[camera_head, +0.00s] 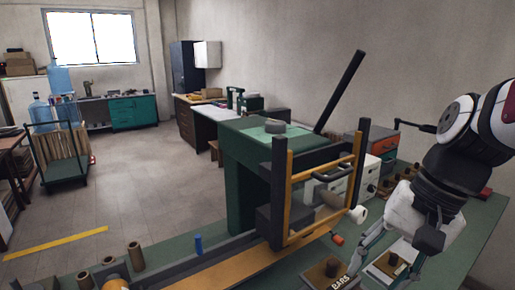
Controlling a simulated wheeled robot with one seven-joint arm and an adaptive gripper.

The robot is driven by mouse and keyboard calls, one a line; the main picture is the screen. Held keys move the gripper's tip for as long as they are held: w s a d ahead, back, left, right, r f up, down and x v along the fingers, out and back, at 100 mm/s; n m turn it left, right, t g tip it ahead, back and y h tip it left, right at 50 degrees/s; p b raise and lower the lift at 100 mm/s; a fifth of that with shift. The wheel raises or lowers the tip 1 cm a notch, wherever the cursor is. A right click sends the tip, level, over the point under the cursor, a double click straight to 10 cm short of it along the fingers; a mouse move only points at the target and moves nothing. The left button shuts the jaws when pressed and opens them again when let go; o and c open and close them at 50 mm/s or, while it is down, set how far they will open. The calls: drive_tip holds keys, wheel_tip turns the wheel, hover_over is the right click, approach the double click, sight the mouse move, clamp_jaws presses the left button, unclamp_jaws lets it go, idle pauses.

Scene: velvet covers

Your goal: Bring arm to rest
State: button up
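My arm comes in from the right side of the head view, white with black joints, and bends down over the green bench. My gripper (378,272) hangs at its end, low over the bench top at the lower right. Its two thin grey fingers are spread apart, and I see nothing held between them. Small brown blocks on pale plates, one labelled "BARS" (338,283), lie just beside and below the fingers. Whether the fingertips touch anything cannot be told.
A green press with a yellow-orange frame (289,195) and a long black lever (340,92) stands left of my gripper. Grey and orange boxes (384,143) stand behind it. Open floor (140,180) lies beyond.

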drive_tip(key=s+r+n+t+h, duration=0.3)
drive_tip(key=s+n+t, duration=0.1)
drive_tip(key=s+n, duration=0.2)
drive_tip(key=shift+s+d+r+t, duration=0.15)
drive_tip(key=shift+d+r+t, duration=0.05)
drive_tip(key=shift+r+t, duration=0.1)
idle(0.6)
